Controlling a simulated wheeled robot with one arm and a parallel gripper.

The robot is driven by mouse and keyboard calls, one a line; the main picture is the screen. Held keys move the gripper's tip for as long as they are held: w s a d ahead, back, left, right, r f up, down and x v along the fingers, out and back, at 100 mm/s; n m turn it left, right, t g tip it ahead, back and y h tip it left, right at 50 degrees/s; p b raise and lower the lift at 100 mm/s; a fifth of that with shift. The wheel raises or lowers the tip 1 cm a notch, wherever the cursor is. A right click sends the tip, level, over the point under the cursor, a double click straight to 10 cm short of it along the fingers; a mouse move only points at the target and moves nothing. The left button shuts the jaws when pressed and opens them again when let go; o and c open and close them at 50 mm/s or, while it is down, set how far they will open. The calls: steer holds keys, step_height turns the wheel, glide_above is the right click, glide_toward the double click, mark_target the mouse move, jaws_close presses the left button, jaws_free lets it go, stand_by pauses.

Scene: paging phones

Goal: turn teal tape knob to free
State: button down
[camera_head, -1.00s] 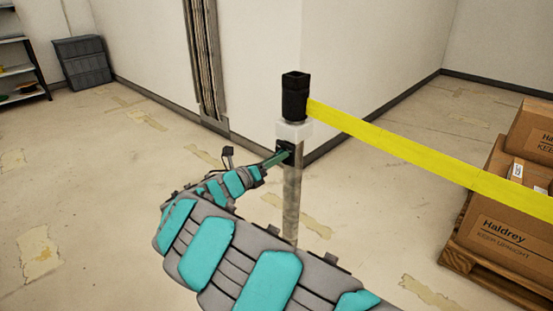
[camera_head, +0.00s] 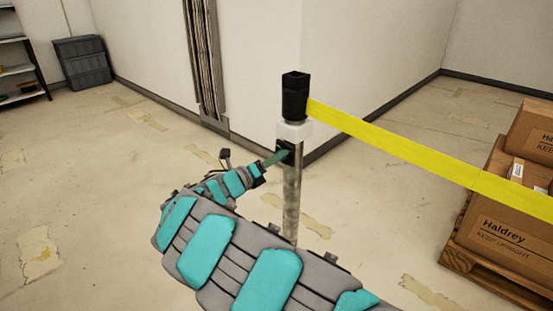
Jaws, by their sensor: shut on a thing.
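A barrier post (camera_head: 292,190) stands upright near the wall corner, with a black head (camera_head: 295,96) and a pale collar (camera_head: 294,131). A dark teal bar-like knob (camera_head: 275,160) juts to the lower left from a black mount (camera_head: 286,149) just under the collar. My gripper (camera_head: 260,171) is at the knob's outer end and shut on it. The jaws are small and dark here, and their exact grip on the knob is hard to make out.
Yellow tape (camera_head: 400,152) runs from the post's head to the right edge. Cardboard boxes (camera_head: 500,225) stand on a wooden pallet (camera_head: 468,262) at right. A grey bin (camera_head: 82,62) and a shelf (camera_head: 22,70) are at far left. Floor at left is clear.

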steer(key=c, duration=0.9)
jaws_free()
steer(key=v, duration=0.7)
steer(key=shift+s+a, duration=0.25)
steer(key=shift+s, duration=0.05)
steer(key=shift+d, duration=0.1)
